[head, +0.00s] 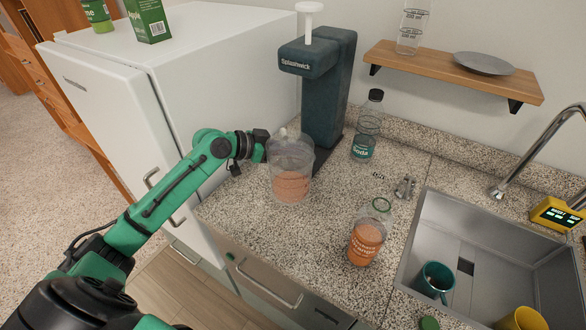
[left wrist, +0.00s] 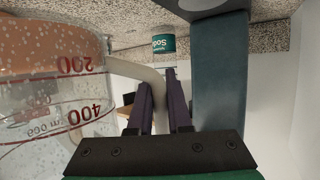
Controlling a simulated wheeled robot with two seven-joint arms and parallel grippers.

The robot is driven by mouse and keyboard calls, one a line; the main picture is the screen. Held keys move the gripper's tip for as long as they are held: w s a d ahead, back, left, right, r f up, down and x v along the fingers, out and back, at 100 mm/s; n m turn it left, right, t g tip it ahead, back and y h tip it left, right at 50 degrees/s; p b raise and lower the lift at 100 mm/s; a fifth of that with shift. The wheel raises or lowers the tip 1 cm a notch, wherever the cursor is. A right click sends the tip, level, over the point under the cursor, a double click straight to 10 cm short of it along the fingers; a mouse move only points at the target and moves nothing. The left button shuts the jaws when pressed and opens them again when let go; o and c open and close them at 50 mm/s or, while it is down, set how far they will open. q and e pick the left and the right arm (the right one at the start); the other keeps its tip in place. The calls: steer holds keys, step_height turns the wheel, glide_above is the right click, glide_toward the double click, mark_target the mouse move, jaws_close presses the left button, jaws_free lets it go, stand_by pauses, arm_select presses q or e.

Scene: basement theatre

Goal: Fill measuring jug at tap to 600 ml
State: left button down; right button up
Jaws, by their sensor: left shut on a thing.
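The clear measuring jug (head: 291,182) is upright at the left of the counter, with orange, bubbly liquid in its lower part. In the left wrist view, upside down, the jug (left wrist: 45,100) shows red marks including 200 and 400; the liquid reaches near the 200 mark, exact level unclear. My left gripper (head: 262,143) is shut on the jug's pale handle (left wrist: 160,98), which passes between its fingers (left wrist: 162,105). I cannot tell whether the jug's base touches the counter. The curved metal tap (head: 535,150) stands at the sink, far right. My right gripper is out of view.
A dark drink machine (head: 325,95) stands behind the jug, with a soda bottle (head: 367,130) to its right. An orange-drink bottle (head: 367,235) stands by the sink (head: 415,245), which holds a teal mug (head: 434,282) and a yellow cup (head: 522,319). A yellow display box (head: 556,214) is near the tap.

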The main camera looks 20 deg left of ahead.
arm_select(q)
step_height(320, 180, down, 8)
steer(key=shift+r, duration=0.15)
steer(key=c, duration=0.8)
jaws_free()
steer(key=shift+c, duration=0.2)
steer(key=shift+r, duration=0.1)
steer(key=shift+r+p, duration=0.1)
steer(key=shift+p, duration=0.25)
